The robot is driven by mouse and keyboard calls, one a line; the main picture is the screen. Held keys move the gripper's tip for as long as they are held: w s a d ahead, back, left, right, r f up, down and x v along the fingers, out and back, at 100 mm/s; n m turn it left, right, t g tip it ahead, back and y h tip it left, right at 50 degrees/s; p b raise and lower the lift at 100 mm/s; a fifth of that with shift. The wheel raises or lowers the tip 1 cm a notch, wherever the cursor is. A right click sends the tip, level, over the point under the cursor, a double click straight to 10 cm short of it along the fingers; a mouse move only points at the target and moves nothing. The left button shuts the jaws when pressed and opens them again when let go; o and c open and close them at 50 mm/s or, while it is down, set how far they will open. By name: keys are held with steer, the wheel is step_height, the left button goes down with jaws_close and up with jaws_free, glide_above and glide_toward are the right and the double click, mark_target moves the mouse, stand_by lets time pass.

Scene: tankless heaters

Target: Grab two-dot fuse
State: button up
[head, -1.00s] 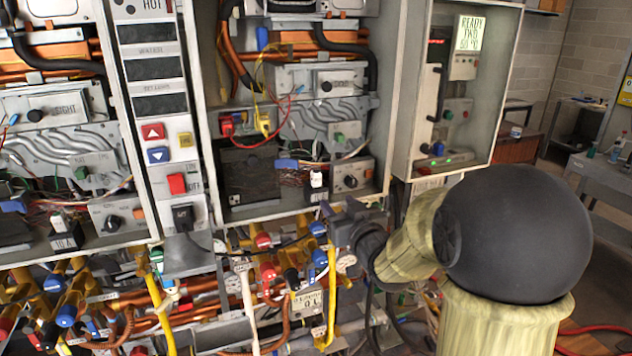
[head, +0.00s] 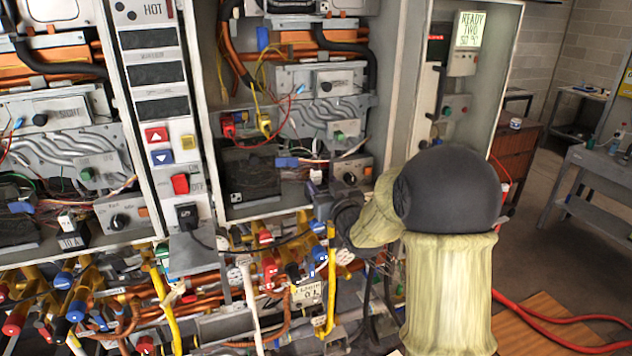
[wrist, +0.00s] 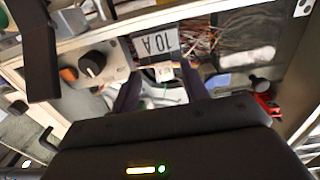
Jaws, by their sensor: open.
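A small white fuse (wrist: 163,73) sits in a dark holder labelled 10 A (wrist: 157,42), upside down in the wrist view. I cannot make out any dots on it. My gripper (wrist: 160,88) is open, with one finger on each side of the fuse. I cannot tell if either finger touches it. In the head view my gripper (head: 317,188) is at the lower right of the middle cabinet, and the fuse (head: 316,176) is mostly hidden there. Another white fuse (head: 66,222) stands in a 10 A holder in the left cabinet.
A panel with a black knob (head: 349,178) is close beside my gripper. Pipes and coloured valves (head: 268,265) crowd the space below. A control box with a lit display (head: 467,32) hangs at the right. Open floor lies at the far right.

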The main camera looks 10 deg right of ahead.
mark_target(317, 177)
steer(key=w+p, duration=0.2)
steer(key=w+a+p, duration=0.1)
steer(key=shift+w+a+r, duration=0.1)
steer(key=shift+w+r, duration=0.3)
steer(key=shift+w+f, duration=0.15)
steer(key=shift+w, duration=0.4)
jaws_close()
